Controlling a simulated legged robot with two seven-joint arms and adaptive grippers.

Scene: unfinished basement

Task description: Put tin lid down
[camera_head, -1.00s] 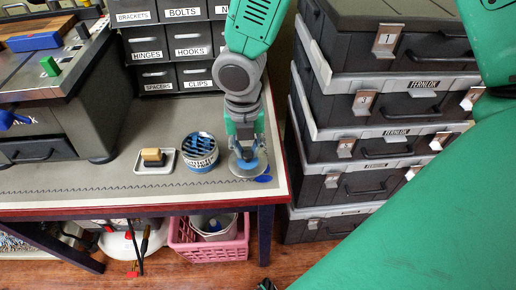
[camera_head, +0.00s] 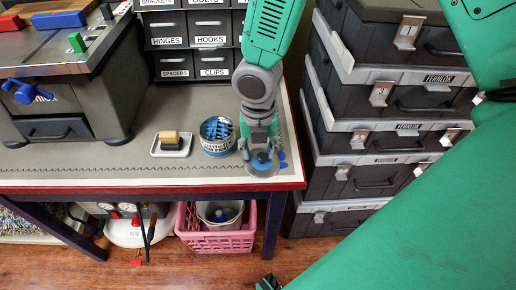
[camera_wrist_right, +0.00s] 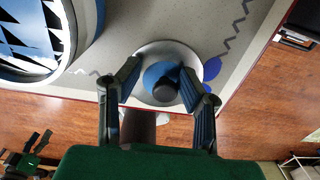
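The tin lid (camera_head: 261,171) is a pale round disc with a blue middle and a dark knob. It is at the table's front right corner and appears to lie flat on the mat, close to the front edge. It also shows in the right wrist view (camera_wrist_right: 142,57). My right gripper (camera_head: 259,155) is directly over it, with its fingers spread on either side of the knob and gaps visible between. The open round tin (camera_head: 218,148), with blue and white contents, stands to the left of the lid.
A small dish (camera_head: 157,150) with a yellow-topped block is left of the tin. A grey machine (camera_head: 60,108) and labelled drawers (camera_head: 186,59) stand behind. Stacked dark cases (camera_head: 345,145) are to the right. A pink basket (camera_head: 215,240) is under the table.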

